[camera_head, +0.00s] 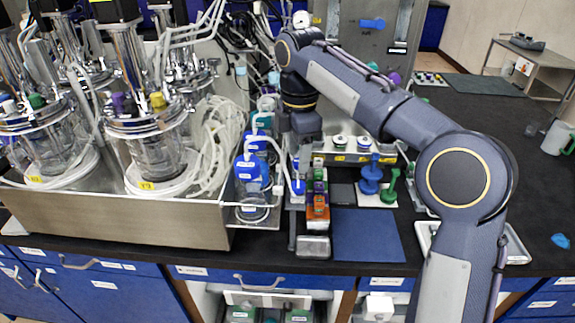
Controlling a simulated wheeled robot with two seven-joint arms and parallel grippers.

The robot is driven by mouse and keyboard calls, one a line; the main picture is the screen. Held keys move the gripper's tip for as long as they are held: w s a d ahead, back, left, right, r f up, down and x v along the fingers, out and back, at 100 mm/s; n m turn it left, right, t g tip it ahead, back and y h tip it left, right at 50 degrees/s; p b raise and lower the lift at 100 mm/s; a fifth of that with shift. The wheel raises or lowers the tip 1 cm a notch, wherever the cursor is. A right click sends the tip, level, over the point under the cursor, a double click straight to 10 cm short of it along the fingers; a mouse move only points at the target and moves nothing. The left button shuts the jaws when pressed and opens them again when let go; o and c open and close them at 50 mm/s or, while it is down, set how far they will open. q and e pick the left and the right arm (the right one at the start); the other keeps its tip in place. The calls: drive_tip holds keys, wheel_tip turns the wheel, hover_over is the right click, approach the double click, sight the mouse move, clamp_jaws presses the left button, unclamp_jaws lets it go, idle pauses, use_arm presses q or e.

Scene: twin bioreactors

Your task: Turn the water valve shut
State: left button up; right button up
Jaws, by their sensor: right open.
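A blue lever handle (372,23) is fixed on the grey upright panel at the back, right of the top centre. It looks like the water valve, lies roughly level, and no label on it is readable. My right gripper (305,147) hangs pointing down near the middle of the bench, below and left of that handle and clearly apart from it. It is open, and I see nothing held in it; its fingertips are partly lost among the bottles and tubing behind. My left gripper is not in view.
Glass bioreactors (147,150) with tubing stand in a steel tray (120,222) at left. Blue-capped bottles (250,172) and a coloured rack (318,200) stand close to my right gripper. A blue mat (367,236) lies bare in front. The dark bench at right is mostly clear.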

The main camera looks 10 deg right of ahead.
sight(298, 184)
drive_tip(key=f+b, duration=0.1)
drive_tip(key=f, duration=0.6)
drive_tip(key=shift+s+f, duration=0.15)
drive_tip(key=shift+s, duration=0.05)
drive_tip(key=c, duration=1)
